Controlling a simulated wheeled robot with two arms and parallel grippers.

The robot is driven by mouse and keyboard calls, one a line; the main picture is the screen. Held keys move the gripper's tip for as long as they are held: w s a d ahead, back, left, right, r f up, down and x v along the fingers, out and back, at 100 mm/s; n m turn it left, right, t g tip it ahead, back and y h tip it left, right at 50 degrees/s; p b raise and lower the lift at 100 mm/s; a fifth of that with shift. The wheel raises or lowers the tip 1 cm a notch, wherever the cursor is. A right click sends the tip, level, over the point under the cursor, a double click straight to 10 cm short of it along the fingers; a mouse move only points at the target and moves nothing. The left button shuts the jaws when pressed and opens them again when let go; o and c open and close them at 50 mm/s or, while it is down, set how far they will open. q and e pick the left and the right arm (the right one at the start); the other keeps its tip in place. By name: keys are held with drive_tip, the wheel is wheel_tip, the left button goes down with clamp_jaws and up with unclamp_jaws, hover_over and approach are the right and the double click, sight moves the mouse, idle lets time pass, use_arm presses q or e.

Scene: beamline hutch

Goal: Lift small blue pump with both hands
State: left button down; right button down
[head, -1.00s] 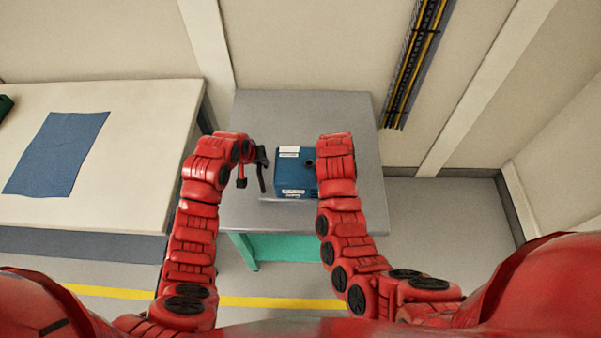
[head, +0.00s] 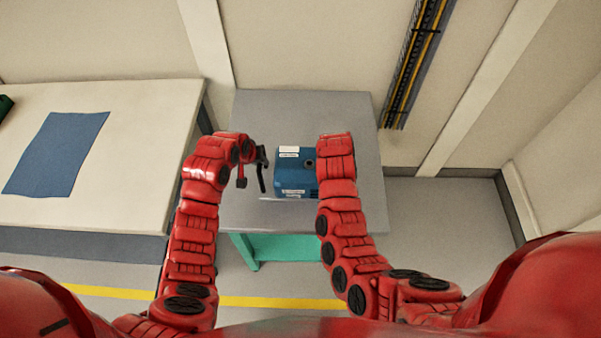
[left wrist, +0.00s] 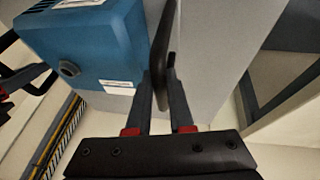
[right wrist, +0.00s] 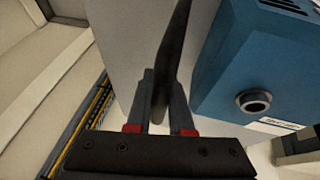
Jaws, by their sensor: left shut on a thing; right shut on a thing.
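The small blue pump (head: 292,172) is over the grey table, between my two arms in the head view. It has pale labels and a dark round port. My left gripper (head: 258,160) is at its left side. In the left wrist view its fingers (left wrist: 166,92) are shut on a black upright handle (left wrist: 162,45) beside the pump (left wrist: 85,50). In the right wrist view my right gripper (right wrist: 161,90) is shut on another black handle (right wrist: 173,45) beside the pump (right wrist: 250,65). My right arm hides that grip in the head view. I cannot tell whether the pump's underside touches the table.
The grey table (head: 250,110) has bare surface behind and around the pump. A pale bench (head: 140,130) with a blue mat (head: 57,152) stands at the left. A wall with a cable tray (head: 412,65) is behind. Floor is clear at the right.

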use_arm(q)
drive_tip(key=shift+r, duration=0.1)
use_arm(e)
drive_tip(key=shift+r, duration=0.15)
